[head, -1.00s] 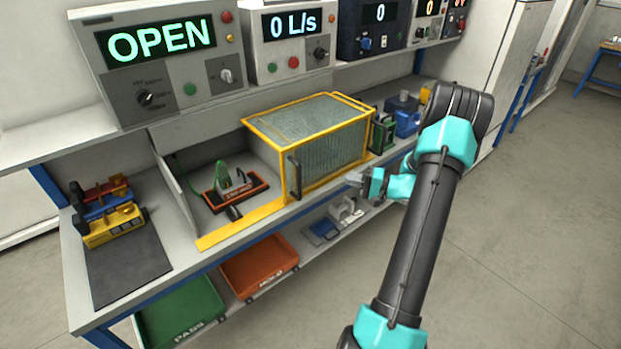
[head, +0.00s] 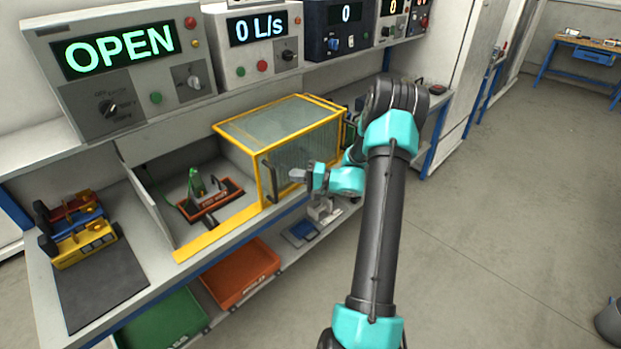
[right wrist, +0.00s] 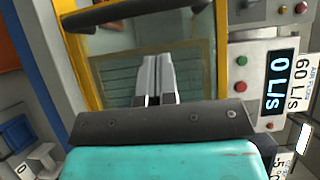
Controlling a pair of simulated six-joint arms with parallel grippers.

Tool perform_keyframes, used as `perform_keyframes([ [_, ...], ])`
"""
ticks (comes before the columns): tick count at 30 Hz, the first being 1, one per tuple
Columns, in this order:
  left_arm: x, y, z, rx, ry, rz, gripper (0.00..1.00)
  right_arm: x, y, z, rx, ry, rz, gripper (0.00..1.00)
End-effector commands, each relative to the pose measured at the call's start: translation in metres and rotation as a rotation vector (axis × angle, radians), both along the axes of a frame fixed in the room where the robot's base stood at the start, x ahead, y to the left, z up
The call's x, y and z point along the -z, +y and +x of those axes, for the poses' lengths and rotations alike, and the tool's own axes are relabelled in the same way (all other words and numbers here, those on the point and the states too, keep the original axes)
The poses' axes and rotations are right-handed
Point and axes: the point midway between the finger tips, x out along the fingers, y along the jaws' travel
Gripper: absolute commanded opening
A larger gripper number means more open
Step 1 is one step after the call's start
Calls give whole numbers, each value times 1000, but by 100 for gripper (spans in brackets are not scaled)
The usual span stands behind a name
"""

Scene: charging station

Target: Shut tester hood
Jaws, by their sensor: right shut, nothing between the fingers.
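The tester hood (head: 290,140) is a yellow-framed, clear-panelled box, slid to the right on its bench. The tester bay to its left lies uncovered, with a green part in an orange-edged fixture (head: 208,200). The hood's dark upright handle (head: 268,180) is on its front left edge. My right gripper (head: 296,175) is shut and empty, in front of the hood and just right of the handle. In the right wrist view the shut fingers (right wrist: 157,75) point at the hood's panel, with the handle (right wrist: 135,12) beyond them at the top. My left gripper is not in view.
The display (head: 118,52) above the bay reads OPEN. A yellow rail (head: 215,238) runs along the bench's front edge. Coloured blocks (head: 80,235) stand on a dark mat at the left. An orange bin (head: 238,275) and a green bin (head: 165,322) sit below.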

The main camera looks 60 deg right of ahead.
Motion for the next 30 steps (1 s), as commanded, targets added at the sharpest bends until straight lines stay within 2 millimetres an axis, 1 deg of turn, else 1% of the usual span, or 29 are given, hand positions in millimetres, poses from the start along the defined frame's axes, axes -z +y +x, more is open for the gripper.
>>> perform_keyframes([
  [1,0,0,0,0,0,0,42,0,8,4,-3,1,2,0],
  [3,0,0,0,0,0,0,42,0,18,8,-2,2,1,0],
  [7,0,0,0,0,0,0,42,0,31,13,-2,0,1,0],
  [12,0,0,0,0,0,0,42,0,37,15,0,1,1,0],
  [23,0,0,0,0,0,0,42,0,38,16,-1,1,0,0],
  [26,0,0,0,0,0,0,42,0,42,19,-5,1,1,0],
  [30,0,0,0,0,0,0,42,0,57,27,-17,0,0,0],
])
